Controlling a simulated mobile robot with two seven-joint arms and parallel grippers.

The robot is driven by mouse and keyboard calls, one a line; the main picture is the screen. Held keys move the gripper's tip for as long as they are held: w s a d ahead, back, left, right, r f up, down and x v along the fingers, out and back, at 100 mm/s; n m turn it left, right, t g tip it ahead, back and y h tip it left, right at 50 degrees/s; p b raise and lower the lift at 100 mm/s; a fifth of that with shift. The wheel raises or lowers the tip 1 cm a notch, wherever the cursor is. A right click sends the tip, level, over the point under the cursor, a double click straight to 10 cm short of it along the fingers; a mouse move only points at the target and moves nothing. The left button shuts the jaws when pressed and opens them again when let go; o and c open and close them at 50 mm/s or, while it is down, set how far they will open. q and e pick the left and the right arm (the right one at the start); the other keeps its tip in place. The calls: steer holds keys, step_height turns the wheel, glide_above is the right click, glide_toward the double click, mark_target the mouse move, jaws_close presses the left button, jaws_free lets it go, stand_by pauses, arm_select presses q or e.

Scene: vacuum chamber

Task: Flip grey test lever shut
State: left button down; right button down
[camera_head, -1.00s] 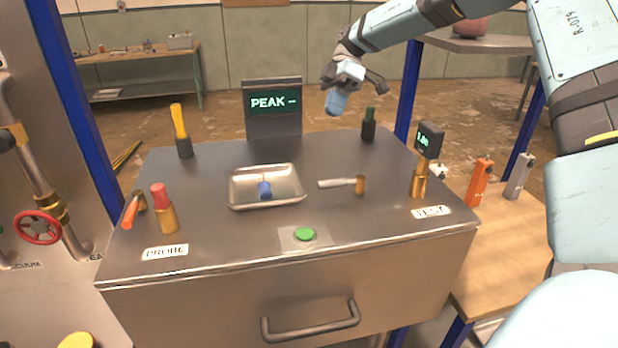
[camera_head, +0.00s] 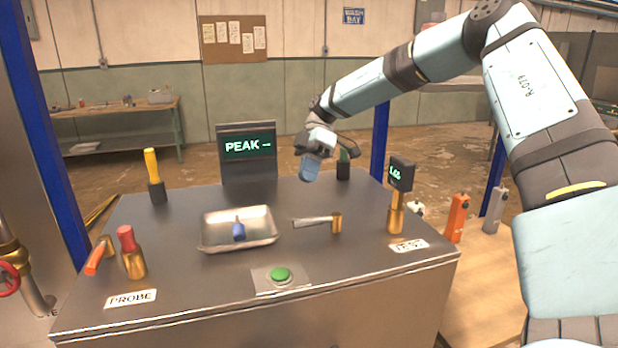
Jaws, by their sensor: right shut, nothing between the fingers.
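The grey test lever (camera_head: 312,222) lies nearly flat above the worktop, its grey handle pointing left from a brass pivot (camera_head: 337,223). The TEST label (camera_head: 409,246) is to its right on the tabletop. My right gripper (camera_head: 309,172) is shut and empty, with its blue fingertips pointing down, and appears above and behind the lever handle, apart from it. My left gripper is out of view.
A gauge on a brass stem (camera_head: 396,212) stands right of the lever. A metal tray (camera_head: 240,246) holding a small blue part is to its left. A green button (camera_head: 280,274) is in front. The PEAK display (camera_head: 248,150) and a green-topped tool (camera_head: 343,168) stand behind.

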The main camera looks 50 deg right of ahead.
mark_target(308, 222)
steer(key=x, duration=0.7)
steer(key=shift+s+a+f+p, duration=0.1)
steer(key=shift+s+a+p, duration=0.1)
steer(key=shift+p, duration=0.15)
steer(key=s, duration=0.1)
steer(key=a, duration=0.1)
steer(key=s+p, duration=0.1)
steer(key=shift+s+a+r, duration=0.25)
steer(key=shift+s+r, duration=0.1)
steer(key=shift+r, duration=0.05)
steer(key=shift+s+a, duration=0.1)
steer(key=shift+s, duration=0.15)
